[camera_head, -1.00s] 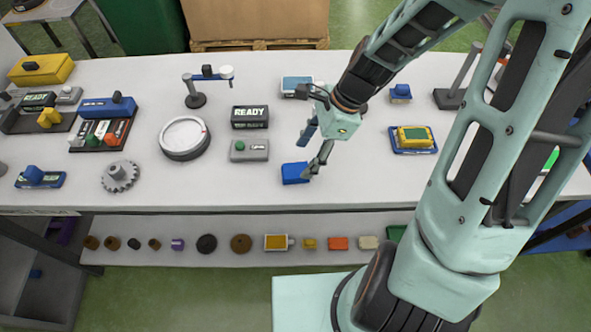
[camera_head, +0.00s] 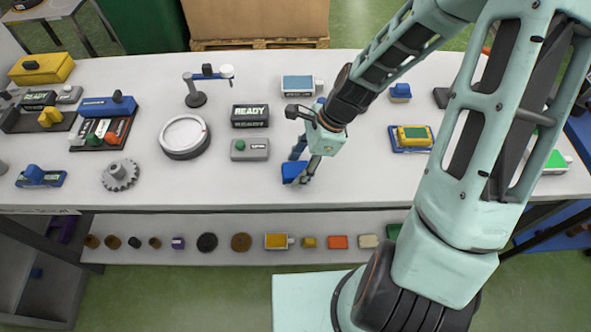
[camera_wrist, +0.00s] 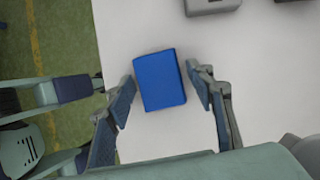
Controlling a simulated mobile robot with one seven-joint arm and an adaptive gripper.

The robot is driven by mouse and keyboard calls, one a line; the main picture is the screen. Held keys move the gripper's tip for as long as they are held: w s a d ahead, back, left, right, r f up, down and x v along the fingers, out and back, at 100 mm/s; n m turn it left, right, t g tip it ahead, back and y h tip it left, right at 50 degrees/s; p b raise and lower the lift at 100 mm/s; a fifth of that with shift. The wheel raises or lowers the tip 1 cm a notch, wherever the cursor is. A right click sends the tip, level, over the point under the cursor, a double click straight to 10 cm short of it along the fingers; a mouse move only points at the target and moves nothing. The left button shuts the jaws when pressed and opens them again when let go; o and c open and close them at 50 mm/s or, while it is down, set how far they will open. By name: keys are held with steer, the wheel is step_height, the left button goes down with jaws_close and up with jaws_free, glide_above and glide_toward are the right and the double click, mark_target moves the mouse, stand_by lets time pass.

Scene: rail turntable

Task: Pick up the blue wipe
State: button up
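The blue wipe (camera_head: 292,172) lies flat on the white table near its front edge. In the wrist view the blue wipe (camera_wrist: 159,80) is a plain blue block between the two fingers, with a narrow gap on each side. My gripper (camera_head: 300,174) is open and low over the wipe in the head view, its fingers hiding part of it. In the wrist view my gripper (camera_wrist: 160,90) has its fingertips on the left and right of the wipe.
A grey box with a green button (camera_head: 250,149) and a black READY display (camera_head: 250,116) stand left of the gripper. A round white dish (camera_head: 185,136) is farther left. A yellow-green sponge on a blue tray (camera_head: 393,147) lies to the right. The table's front edge is close.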

mark_target(293, 169)
steer(key=c, duration=0.7)
steer(key=shift+r, duration=0.15)
steer(key=shift+r, duration=0.2)
steer(key=v, duration=0.3)
steer(key=shift+s+a+r, duration=0.1)
steer(key=shift+a+r, duration=0.05)
steer(key=shift+a, duration=0.15)
steer(key=s+d+r, duration=0.2)
steer(key=d+r, duration=0.1)
steer(key=d, duration=0.1)
steer(key=s+d+r, duration=0.2)
steer(key=d+r, duration=0.1)
steer(key=d, duration=0.1)
steer(key=s+d+r, duration=0.2)
steer(key=d+r, duration=0.1)
steer(key=shift+s+d+r, duration=0.1)
steer(key=shift+s+d, duration=0.15)
steer(key=shift+d, duration=0.15)
